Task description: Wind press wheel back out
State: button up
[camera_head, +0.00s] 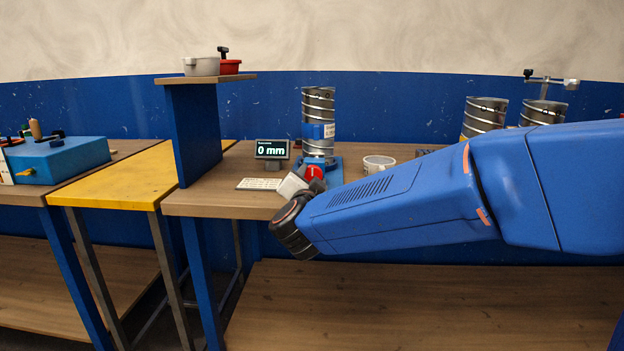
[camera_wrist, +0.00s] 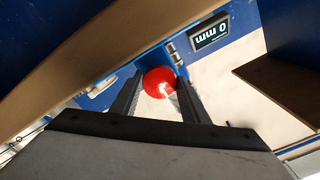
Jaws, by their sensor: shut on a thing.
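The red press wheel (camera_head: 315,173) sits on the front of a blue press (camera_head: 333,176), below a spiral metal duct piece (camera_head: 318,105) standing upright. In the wrist view the round red wheel (camera_wrist: 159,80) with a pale mark lies between the fingertips of my gripper (camera_wrist: 158,86). My gripper is shut on the wheel, with one dark finger on each side. In the head view my wrist hides part of the front of the press. A dark display (camera_head: 272,149) left of the press reads 0 mm, and it shows upside down in the wrist view (camera_wrist: 210,31).
A white card (camera_head: 260,184) lies before the display. A pale round dish (camera_head: 379,163) is right of the press. More spiral ducts (camera_head: 484,116) stand further right.

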jog(key=shift+f, duration=0.1)
dwell(0.3)
jog(key=o, duration=1.1)
jog(key=shift+c, duration=0.2)
jog(key=shift+s, duration=0.1)
jog(key=s, duration=1.7)
jog(key=shift+s+a, duration=0.15)
jog(key=shift+a, duration=0.15)
